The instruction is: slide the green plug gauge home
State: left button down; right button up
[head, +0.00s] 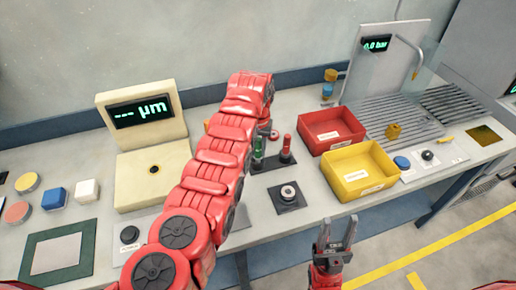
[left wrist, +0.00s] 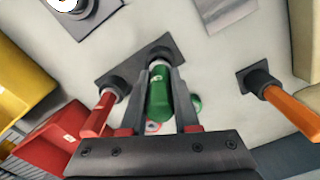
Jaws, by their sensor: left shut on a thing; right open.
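The green plug gauge (left wrist: 157,95) is between the fingers of my left gripper (left wrist: 158,80), which is shut on it. Its far end meets a black round holder (left wrist: 160,52) on a dark plate; how deep it sits I cannot tell. In the head view a bit of the green gauge (head: 258,148) shows beside my left arm, which hides most of that gripper. A red plug gauge (left wrist: 98,116) stands in a holder beside it, also seen in the head view (head: 286,146). My right gripper (head: 336,236) is open and empty in front of the bench.
A ring on a dark plate (head: 288,194) lies in front of the gauges. A red bin (head: 330,145) and yellow bin (head: 358,184) stand to the right. An orange gauge (left wrist: 288,108) stands to the right in the wrist view. A µm display (head: 142,118) stands left.

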aim_at(258, 139)
pick_arm(q)
jog(key=shift+f+b, duration=0.5)
jog(key=shift+f, duration=0.35)
dwell(0.3)
jog(key=c, duration=0.6)
grip_release()
notch_tip(258, 139, up, 9)
jog(key=b, duration=0.3)
notch_tip(258, 139, up, 8)
jog(key=p, duration=0.7)
jog(key=shift+r+p, duration=0.2)
jog(key=shift+p, duration=0.15)
